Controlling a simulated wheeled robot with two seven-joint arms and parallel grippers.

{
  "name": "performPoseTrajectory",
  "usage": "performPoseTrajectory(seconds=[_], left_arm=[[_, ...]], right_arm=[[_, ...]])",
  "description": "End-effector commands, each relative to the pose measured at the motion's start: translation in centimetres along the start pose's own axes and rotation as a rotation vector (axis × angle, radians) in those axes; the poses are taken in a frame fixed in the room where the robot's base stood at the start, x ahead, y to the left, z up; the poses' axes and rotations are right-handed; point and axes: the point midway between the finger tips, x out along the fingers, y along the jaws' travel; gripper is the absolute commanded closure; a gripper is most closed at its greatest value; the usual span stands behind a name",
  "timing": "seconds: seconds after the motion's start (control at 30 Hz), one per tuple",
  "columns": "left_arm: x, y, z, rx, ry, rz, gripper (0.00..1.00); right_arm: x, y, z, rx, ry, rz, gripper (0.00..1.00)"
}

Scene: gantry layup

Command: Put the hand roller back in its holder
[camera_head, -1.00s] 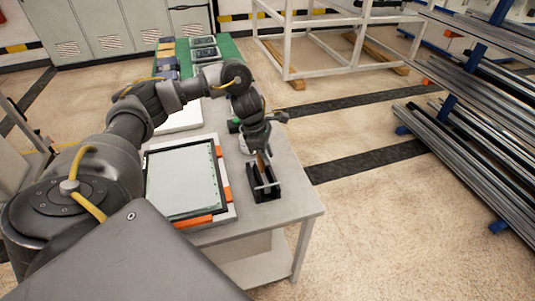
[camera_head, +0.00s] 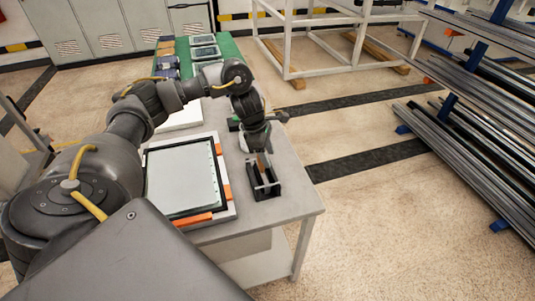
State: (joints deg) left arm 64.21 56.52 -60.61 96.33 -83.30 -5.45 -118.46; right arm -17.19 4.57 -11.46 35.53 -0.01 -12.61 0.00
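The black holder (camera_head: 266,192) stands on the near right part of the grey table. The hand roller (camera_head: 262,162) shows as a brown handle upright within the holder's outline, with a pale bar (camera_head: 266,184) below it. My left gripper (camera_head: 260,150) points down over the holder, and its fingers appear shut around the top of the handle. The fingers are small and dark, and they hide the handle's upper end. I cannot tell whether the roller rests on the holder's bottom. My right gripper is not in view.
A framed pale panel with orange corners (camera_head: 186,180) lies left of the holder. The table's right edge (camera_head: 303,178) is close by. A green mat (camera_head: 228,48) with several small items lies at the far end. A rack of metal bars (camera_head: 480,140) stands at the right.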

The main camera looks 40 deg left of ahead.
Motion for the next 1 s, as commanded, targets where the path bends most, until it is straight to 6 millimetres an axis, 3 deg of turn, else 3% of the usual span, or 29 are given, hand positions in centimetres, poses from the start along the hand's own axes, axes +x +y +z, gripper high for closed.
performPoseTrajectory(seconds=[0.37,0.8,1.0], left_arm=[[-0.5,0.0,0.0,0.001,0.000,0.001,0.53],[-8.2,0.1,0.0,0.000,0.000,0.005,0.53],[-10.3,0.0,0.0,0.001,0.000,0.001,0.53]], right_arm=[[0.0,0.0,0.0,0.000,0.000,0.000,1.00],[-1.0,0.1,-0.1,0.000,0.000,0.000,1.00],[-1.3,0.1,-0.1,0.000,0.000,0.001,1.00]])
